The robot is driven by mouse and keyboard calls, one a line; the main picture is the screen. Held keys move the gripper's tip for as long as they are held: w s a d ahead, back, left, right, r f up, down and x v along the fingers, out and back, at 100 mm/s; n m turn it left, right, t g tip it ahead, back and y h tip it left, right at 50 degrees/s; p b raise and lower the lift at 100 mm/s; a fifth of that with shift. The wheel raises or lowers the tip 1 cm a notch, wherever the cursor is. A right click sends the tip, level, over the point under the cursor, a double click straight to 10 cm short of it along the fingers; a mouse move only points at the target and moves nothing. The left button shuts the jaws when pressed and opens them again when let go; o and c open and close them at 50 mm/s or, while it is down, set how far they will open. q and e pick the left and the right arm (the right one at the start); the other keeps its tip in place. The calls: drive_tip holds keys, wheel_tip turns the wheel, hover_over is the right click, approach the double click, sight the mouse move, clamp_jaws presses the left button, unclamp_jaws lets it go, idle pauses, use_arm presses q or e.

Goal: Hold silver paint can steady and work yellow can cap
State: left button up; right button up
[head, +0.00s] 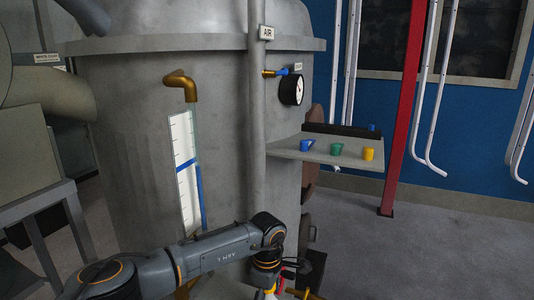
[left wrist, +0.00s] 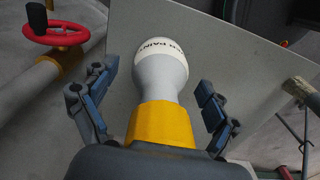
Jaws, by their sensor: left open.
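In the left wrist view a silver-grey paint can (left wrist: 160,75) has a white band lettered "PAINT" at its far end and a yellow section (left wrist: 161,123) at its near end. I cannot tell whether this yellow section is the cap. My left gripper (left wrist: 155,84) is open, with one finger on each side of the can and visible gaps between. In the head view my left gripper (head: 280,283) is at the bottom edge, partly cut off, and the can is not clearly visible there. A small yellow cup-like piece (head: 368,154) stands on the shelf. My right gripper is not in view.
A large grey tank (head: 135,130) with a gauge (head: 291,90) and vertical pipe stands behind my left arm. A side shelf (head: 350,160) holds blue (head: 306,146) and green (head: 336,149) pieces. A red valve wheel (left wrist: 55,32) and a grey panel (left wrist: 225,60) lie near the gripper.

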use_arm(q)
wheel_tip(320, 180, up, 12)
idle(0.5)
